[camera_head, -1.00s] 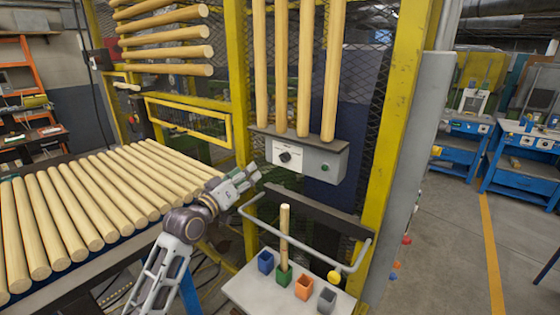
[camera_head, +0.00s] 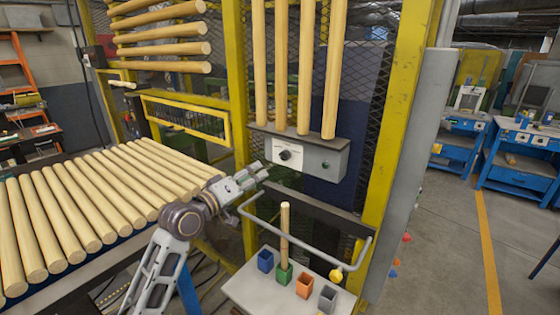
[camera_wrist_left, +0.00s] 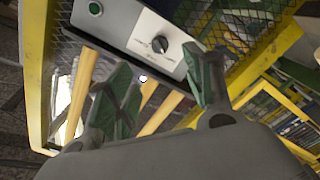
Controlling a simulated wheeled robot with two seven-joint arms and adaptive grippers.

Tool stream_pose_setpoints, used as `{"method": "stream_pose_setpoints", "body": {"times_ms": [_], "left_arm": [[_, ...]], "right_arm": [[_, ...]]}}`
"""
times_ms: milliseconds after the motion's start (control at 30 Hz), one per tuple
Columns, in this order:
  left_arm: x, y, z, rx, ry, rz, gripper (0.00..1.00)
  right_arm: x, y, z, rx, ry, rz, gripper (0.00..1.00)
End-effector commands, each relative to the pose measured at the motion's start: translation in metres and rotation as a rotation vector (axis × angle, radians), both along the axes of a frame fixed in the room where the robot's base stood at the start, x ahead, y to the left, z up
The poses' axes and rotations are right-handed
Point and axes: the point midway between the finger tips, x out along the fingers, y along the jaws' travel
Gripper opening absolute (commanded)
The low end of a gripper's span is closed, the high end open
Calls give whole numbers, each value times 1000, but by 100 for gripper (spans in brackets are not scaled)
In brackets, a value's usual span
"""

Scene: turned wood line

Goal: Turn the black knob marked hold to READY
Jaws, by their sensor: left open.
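The black knob (camera_head: 285,155) sits on a white label plate on the front of a grey control box (camera_head: 318,160). In the left wrist view the knob (camera_wrist_left: 160,44) shows on its plate, above and between the fingers. The printed words are too small to read. My left gripper (camera_head: 262,171) is open and empty, just left of and below the knob, apart from it. Its two green-padded fingers (camera_wrist_left: 165,95) show in the left wrist view. My right gripper is not in view.
A green button (camera_wrist_left: 96,9) is on the same box. Wooden rods (camera_head: 333,80) stand above the box. A bent grey rail (camera_head: 305,250) and a table (camera_head: 245,290) with coloured cups lie below. A yellow post (camera_head: 238,90) stands left.

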Motion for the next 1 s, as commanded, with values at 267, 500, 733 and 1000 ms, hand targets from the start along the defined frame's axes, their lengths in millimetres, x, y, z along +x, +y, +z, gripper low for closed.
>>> {"method": "stream_pose_setpoints", "body": {"times_ms": [267,500,733,1000], "left_arm": [[1,-1,0,1,-1,0,53],[10,-7,1,2,-1,0,53],[27,-19,1,1,-2,1,53],[49,-35,1,1,-1,0,53]], "right_arm": [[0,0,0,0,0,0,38],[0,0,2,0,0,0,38],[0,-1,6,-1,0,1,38],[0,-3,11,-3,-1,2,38]]}}
